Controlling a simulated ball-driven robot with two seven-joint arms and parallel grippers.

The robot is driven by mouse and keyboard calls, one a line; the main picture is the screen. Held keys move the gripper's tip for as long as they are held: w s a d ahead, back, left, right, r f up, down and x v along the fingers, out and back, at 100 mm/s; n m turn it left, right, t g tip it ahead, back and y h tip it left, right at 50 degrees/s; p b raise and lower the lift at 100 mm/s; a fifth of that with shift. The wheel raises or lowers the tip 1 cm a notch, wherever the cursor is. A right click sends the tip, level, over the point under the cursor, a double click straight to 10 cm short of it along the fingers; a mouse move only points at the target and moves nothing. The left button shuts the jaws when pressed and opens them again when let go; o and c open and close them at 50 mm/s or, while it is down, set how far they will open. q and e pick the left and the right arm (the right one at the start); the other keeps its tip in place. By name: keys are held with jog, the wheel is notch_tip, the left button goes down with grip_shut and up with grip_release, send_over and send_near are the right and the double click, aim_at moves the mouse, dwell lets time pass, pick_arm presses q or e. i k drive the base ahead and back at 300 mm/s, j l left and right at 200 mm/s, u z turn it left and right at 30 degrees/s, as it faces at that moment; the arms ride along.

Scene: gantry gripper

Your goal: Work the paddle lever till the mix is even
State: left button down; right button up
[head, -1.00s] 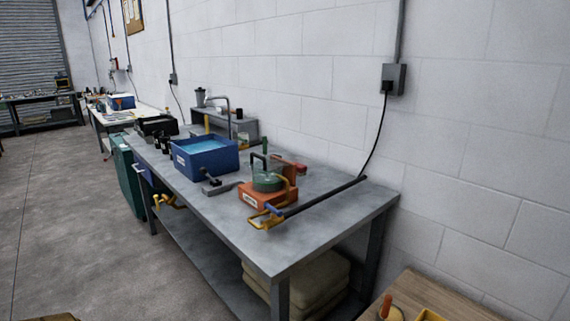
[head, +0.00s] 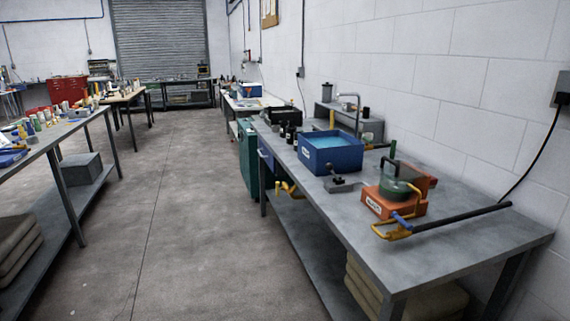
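An orange machine base (head: 375,202) with a white label stands on the near part of the grey workbench (head: 300,215) at right. A round green vessel (head: 394,191) sits on it, with a dark upright handle (head: 394,166) above. I cannot tell which part is the paddle lever. The mix inside the vessel is too small to make out. Neither of my grippers is in view.
A blue tub (head: 330,154) of light-blue liquid stands behind the machine, with a small dark block (head: 342,185) before it. A yellow fitting (head: 286,188) sticks out from the bench front. A wide clear aisle (head: 185,220) runs between this bench and the left tables.

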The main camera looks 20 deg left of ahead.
aim_at(329, 166)
jog(key=u, duration=0.4)
jog(key=i+j+z, duration=0.1)
jog(key=z, duration=0.75)
jog(key=i+j+z, duration=0.25)
jog(key=j+z, duration=0.2)
jog(key=j, duration=0.15)
jog(key=i+j+z, duration=0.25)
jog(key=j+z, duration=0.25)
jog(key=j, duration=0.2)
